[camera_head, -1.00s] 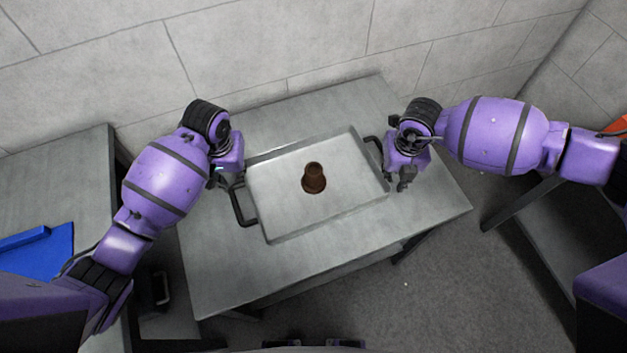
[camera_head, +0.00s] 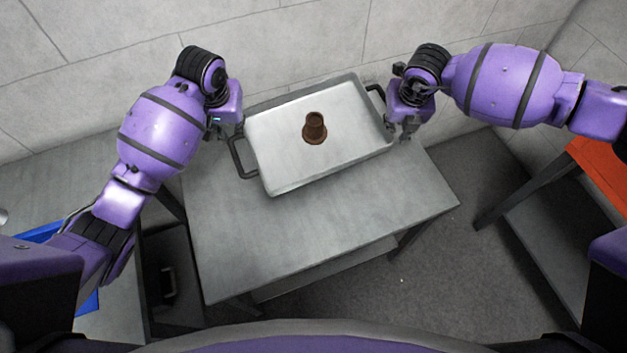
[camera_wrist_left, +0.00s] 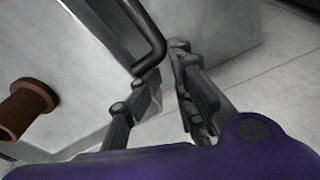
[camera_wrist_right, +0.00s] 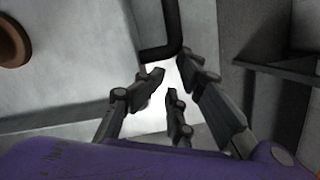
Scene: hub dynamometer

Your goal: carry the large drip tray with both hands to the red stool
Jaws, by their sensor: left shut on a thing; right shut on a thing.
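The large drip tray (camera_head: 285,165) is a grey metal tray with raised rims and a black handle at each end. It appears lifted above the grey table, over its back part. My left gripper (camera_head: 235,138) is shut on the left handle, which also shows in the left wrist view (camera_wrist_left: 152,42). My right gripper (camera_head: 396,122) is shut on the right handle, seen in the right wrist view (camera_wrist_right: 168,48). A brown flanged piece (camera_head: 314,127) stands upright in the tray. The red stool (camera_head: 600,165) shows partly at the right edge.
The grey table (camera_head: 320,235) is bare in front of the tray. The grey wall (camera_head: 300,40) runs close behind. A blue item (camera_head: 88,303) on a side surface is mostly hidden by my left arm. Open floor (camera_head: 440,255) lies between the table and the stool.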

